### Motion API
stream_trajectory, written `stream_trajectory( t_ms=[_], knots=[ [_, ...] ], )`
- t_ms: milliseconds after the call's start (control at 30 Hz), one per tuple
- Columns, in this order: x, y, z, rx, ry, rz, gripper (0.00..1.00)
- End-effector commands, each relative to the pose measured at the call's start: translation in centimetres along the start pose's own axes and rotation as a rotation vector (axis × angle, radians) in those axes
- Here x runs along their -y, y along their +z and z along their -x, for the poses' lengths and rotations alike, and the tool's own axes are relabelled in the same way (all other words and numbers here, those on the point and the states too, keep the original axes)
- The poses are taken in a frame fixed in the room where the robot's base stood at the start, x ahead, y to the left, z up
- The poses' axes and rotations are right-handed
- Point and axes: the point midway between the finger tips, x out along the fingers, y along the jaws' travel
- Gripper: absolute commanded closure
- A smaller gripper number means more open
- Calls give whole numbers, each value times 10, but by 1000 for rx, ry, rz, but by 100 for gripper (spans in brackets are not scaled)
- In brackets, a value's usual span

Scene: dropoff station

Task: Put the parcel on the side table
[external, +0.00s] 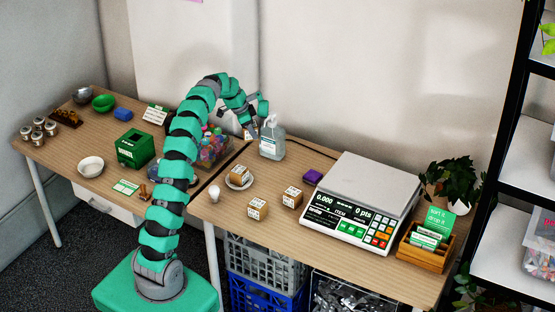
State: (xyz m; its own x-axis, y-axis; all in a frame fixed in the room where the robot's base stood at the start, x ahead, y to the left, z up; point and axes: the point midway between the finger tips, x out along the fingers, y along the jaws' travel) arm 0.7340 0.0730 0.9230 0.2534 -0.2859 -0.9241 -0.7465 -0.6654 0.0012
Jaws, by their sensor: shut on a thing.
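My gripper (248,128) is shut above the tables, just left of the white pump bottle (271,142). A small pale brown thing shows between its fingertips, mostly hidden; it looks like a small labelled parcel. Three similar small brown boxes with white labels are on the right table: one (258,209) near the front edge, one (292,197) to its right, and one (239,174) on a small white plate (239,184). Two wood-topped tables stand side by side, a left table (64,157) and a right table (225,212); I cannot tell which is called the side table.
A clear tub of colourful things (212,148) stands near my arm. A green box (135,149) and white bowl (90,166) are on the left table.

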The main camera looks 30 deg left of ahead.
Motion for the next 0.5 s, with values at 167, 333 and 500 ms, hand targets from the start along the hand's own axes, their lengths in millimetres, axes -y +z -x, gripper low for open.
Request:
stream_trajectory(
  t_ms=[167,333,500],
  knots=[
    [56,26,40,0,-119,277,84],
    [102,55,70,0,-216,514,84],
    [150,107,100,-3,-275,651,84]
  ],
)
